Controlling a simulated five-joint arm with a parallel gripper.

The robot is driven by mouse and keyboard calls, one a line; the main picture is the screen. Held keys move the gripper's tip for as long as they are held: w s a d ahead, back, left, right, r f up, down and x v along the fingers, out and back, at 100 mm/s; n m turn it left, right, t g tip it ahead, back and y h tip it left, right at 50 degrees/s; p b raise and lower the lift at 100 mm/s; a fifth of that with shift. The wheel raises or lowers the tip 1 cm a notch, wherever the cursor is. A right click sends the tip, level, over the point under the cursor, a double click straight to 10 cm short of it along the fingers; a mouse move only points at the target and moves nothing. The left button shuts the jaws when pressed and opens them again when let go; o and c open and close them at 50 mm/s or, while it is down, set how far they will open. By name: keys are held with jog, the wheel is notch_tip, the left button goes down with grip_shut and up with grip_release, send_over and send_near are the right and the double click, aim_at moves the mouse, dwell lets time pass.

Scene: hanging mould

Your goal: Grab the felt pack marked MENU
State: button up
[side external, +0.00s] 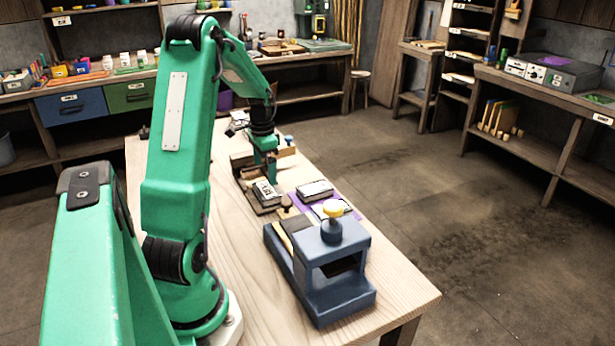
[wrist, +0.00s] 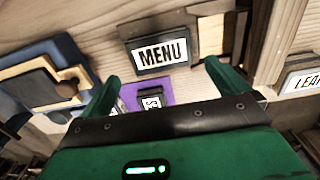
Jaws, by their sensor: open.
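The felt pack marked MENU (wrist: 160,52) shows in the wrist view as a dark block with a white label and black capitals. It lies ahead of my gripper, near the top middle of that view. My gripper (wrist: 158,80) has its two green fingers spread wide, with nothing held between them. In the side view my gripper (side external: 266,166) points down over the table's middle. A dark pack with a white label (side external: 267,192) is just below it, and another light-topped pack (side external: 315,188) lies to the right. Their labels are too small to read there.
A blue press with a yellow knob (side external: 332,245) stands near the table's front right edge. A purple mat (wrist: 133,92) bears a small labelled block (wrist: 151,102). At the wrist view's right is a partly cut-off label reading LEA (wrist: 303,80). Bare table (side external: 400,285) lies right of the press.

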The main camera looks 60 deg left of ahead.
aim_at(267, 189)
jog(key=shift+f, duration=1.3)
jog(key=shift+f, duration=2.55)
jog(key=c, duration=0.8)
jog(key=shift+o, duration=0.2)
